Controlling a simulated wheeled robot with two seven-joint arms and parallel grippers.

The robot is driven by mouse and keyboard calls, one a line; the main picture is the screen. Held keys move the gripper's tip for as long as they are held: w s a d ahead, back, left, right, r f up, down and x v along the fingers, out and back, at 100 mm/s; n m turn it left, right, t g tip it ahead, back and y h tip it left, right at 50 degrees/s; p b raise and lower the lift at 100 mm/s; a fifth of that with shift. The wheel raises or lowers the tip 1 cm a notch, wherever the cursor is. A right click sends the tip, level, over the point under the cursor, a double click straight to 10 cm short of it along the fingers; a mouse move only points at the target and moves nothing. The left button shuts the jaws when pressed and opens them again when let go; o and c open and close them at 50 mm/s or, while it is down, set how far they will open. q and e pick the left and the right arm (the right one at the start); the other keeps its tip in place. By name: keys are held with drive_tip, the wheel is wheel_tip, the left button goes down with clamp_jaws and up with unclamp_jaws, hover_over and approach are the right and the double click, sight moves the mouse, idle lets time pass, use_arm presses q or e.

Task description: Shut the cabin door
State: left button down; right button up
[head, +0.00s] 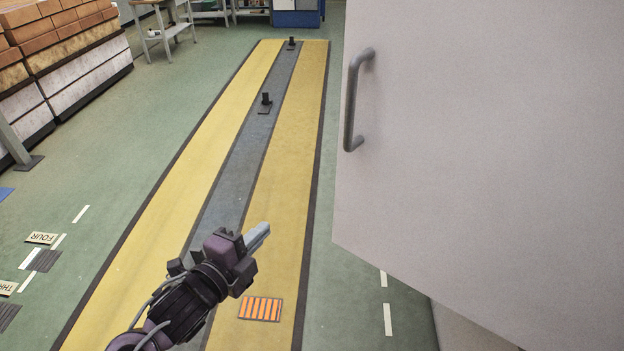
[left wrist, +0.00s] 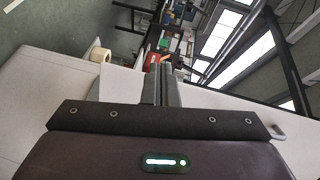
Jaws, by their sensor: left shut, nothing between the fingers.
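The cabin door (head: 490,150) is a large pale panel filling the right side of the head view, with a grey bar handle (head: 354,100) near its left edge. Its lower edge hangs over the floor, and it stands open at an angle. My left gripper (head: 262,232) is shut and empty, to the left of the door and below the handle, apart from both. In the left wrist view its closed fingers (left wrist: 162,88) point forward between pale panels; I cannot tell which panel is the door. My right gripper is not in view.
A yellow and grey floor lane (head: 210,160) with small black posts (head: 266,103) runs ahead. Stacked brick-coloured boxes (head: 60,45) stand at the far left, and a bench (head: 160,25) at the back. Green floor left of the lane is mostly clear.

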use_arm(q)
drive_tip(key=s+d+r+m+h, duration=0.3)
drive_tip(key=s+d+r, duration=0.15)
drive_tip(key=r, duration=0.35)
drive_tip(key=p+x, duration=0.4)
drive_tip(key=x, duration=1)
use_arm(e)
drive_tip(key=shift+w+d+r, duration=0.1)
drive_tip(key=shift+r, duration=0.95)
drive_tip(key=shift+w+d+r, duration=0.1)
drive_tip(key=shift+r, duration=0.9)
use_arm(q)
drive_tip(key=shift+a+r, duration=0.15)
